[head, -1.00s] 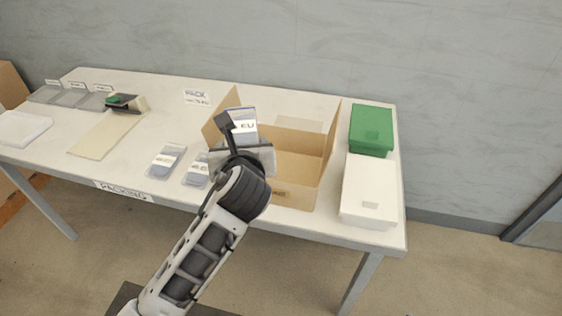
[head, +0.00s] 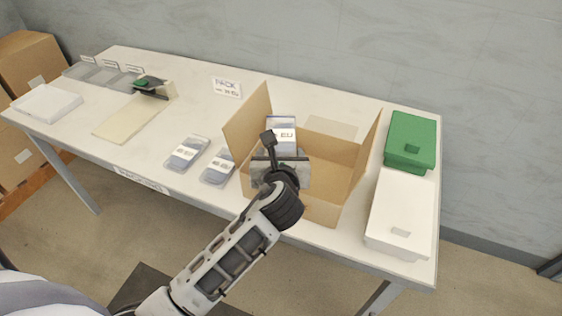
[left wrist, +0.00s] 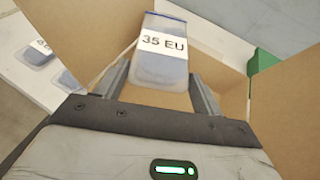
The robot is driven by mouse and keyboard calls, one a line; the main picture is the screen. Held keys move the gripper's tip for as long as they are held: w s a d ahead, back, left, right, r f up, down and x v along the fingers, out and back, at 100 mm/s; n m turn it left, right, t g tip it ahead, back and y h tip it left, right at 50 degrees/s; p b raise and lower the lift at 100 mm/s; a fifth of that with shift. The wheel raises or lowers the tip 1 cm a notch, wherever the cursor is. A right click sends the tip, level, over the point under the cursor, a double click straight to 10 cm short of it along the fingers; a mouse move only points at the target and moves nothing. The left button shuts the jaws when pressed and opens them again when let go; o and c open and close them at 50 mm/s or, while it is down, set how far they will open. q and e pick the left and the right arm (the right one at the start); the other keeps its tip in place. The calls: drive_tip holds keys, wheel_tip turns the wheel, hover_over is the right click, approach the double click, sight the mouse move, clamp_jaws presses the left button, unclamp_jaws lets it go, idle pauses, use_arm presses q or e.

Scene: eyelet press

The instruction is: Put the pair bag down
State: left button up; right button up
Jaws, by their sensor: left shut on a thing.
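The pair bag (left wrist: 163,50) is a clear bag with a white label reading "35 EU". My left gripper (left wrist: 163,88) is shut on its lower end. In the head view the bag (head: 282,132) stands up beyond my left gripper (head: 276,160), over the left part of the open cardboard box (head: 322,212). My gripper hides the bag's lower part, and I cannot tell whether the bag touches the box floor. My right gripper is not in view.
Two similar labelled bags (head: 187,152) lie on the table (head: 150,160) left of the box. A green box (head: 410,140) and a white box (head: 402,215) stand to its right. Box flaps (head: 248,118) stick up around the opening. A stapler-like press (head: 152,88) stands further left.

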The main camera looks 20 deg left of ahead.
use_arm(q)
drive_tip(key=shift+f, duration=0.85)
drive_tip(key=shift+f, duration=0.1)
drive_tip(key=shift+f, duration=0.25)
drive_tip(key=o, duration=1.1)
drive_tip(key=shift+c, duration=0.2)
drive_tip(key=shift+r, duration=0.1)
